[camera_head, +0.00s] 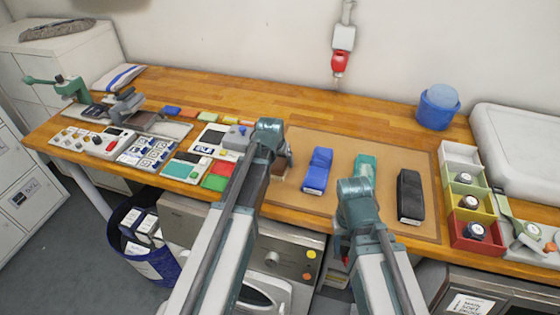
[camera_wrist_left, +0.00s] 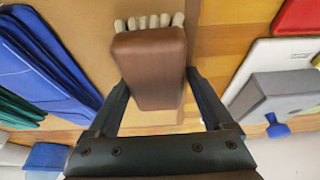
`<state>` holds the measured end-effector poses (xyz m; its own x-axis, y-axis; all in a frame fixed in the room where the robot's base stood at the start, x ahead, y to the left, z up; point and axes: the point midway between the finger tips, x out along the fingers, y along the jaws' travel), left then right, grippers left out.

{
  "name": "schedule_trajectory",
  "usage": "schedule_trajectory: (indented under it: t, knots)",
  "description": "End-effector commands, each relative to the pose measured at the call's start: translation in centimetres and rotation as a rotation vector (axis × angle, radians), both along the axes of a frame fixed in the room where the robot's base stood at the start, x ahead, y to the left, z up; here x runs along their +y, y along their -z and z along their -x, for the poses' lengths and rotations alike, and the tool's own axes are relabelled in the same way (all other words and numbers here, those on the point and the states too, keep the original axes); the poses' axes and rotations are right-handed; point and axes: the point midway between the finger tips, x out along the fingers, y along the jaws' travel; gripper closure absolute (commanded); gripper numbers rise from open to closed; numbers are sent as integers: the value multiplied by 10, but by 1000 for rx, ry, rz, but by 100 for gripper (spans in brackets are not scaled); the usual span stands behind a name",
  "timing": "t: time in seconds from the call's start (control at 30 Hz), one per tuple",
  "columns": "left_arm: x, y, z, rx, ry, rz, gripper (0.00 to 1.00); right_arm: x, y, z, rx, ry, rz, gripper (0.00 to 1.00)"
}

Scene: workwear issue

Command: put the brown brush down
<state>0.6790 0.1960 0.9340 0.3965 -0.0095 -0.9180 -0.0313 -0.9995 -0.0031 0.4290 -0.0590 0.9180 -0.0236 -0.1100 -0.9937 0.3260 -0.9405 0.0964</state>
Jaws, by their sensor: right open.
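The brown brush (camera_wrist_left: 150,65) is between the two fingers of my left gripper (camera_wrist_left: 158,88) in the left wrist view, with both fingers against its sides. Its pale bristles show at the top edge of the brown block. In the head view the brush (camera_head: 279,167) is mostly hidden behind my left gripper (camera_head: 276,150), over the left end of the tan mat (camera_head: 388,150). Whether it touches the mat cannot be told. My right gripper (camera_head: 358,188) is open and empty in front of the teal item; its fingertips are largely hidden.
A blue item (camera_head: 318,170), a teal item (camera_head: 364,165) and a black item (camera_head: 410,195) lie on the mat. Coloured bins (camera_head: 470,228) stand at the right and a blue tub (camera_head: 436,110) behind. Trays and boards crowd the left.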

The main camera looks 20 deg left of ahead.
Motion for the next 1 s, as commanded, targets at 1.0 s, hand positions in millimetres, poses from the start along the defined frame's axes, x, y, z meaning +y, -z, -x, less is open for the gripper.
schedule_trajectory:
  t: [1.0]
  knots:
    - [-2,-59,23,2,3,5,0,0,-59,0,0,0,0,50]
